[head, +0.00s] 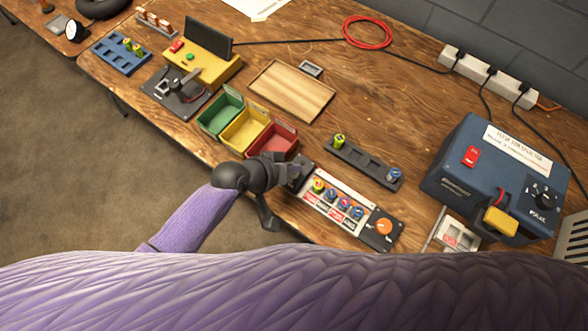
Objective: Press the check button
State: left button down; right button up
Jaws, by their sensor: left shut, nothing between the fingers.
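A charger holder (339,200) lies near the table's front edge, with several coloured battery cells standing in its row of slots. At its right end is a dark panel (378,241) with a round orange button (384,227). I cannot read its label, so I cannot tell if it is the check button. A yellow box (215,72) at the back left has a small green button (190,57), a red one (177,46) and a dark screen. My left gripper (300,172) is shut and empty, above the left end of the charger holder. My right gripper is out of view.
Green (214,116), yellow (241,133) and red (272,143) bins stand left of my left gripper. A dark tray (364,162) with cells lies behind the holder. A blue machine (470,165) stands at the right. A wooden tray (291,90) lies further back.

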pick_arm(q)
jog(key=shift+f, duration=0.25)
jog(key=shift+f+b, duration=0.4)
dwell(0.4)
dwell(0.4)
jog(key=shift+r+p, duration=0.85)
notch_tip(320, 180, up, 5)
jog(key=p, duration=0.5)
jog(key=shift+r, duration=0.1)
